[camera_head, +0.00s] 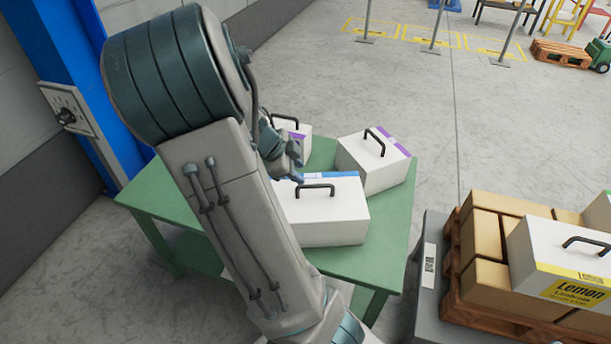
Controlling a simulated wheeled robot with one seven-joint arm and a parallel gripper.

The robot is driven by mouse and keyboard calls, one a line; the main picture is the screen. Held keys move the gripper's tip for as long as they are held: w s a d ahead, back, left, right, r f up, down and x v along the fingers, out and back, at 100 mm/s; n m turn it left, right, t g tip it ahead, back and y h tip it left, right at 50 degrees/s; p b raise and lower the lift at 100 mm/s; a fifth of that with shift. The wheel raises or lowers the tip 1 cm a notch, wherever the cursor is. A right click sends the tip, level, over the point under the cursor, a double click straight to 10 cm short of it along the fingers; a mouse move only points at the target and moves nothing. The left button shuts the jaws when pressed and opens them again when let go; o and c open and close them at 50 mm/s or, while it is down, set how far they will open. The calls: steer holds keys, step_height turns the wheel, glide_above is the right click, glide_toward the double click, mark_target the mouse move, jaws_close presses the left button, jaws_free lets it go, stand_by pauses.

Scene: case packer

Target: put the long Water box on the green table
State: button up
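A white box with a blue stripe and a black handle (322,214) sits upright on the green table (385,240); no Water label can be read on it, and my arm hides its left part. My gripper (296,168) is just above and behind its far left edge, partly hidden by my own arm. Whether its fingers are open or shut does not show. It is apart from the box's handle, and I cannot tell whether it touches the box.
A white box with a purple stripe (370,165) stands behind right on the table; another purple-striped box (303,131) is partly hidden behind my gripper. On the right, a yellow-labelled Lemon box (555,258) sits on brown cartons (482,236) on a pallet. A blue column (75,60) stands left.

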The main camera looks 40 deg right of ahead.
steer(key=s+a+r+n+t+y, duration=0.1)
steer(key=s+a+r+n+y, duration=0.1)
steer(key=a+n, duration=0.6)
steer(key=s+a+r+n+t+y, duration=0.1)
steer(key=s+a+r+n, duration=0.3)
steer(key=a+n, duration=0.5)
steer(key=s+a+r+n+t+y, duration=0.2)
steer(key=s+a+r+n+y, duration=0.1)
steer(key=a+n, duration=0.6)
steer(key=shift+r+n, duration=0.4)
steer(key=shift+r, duration=0.05)
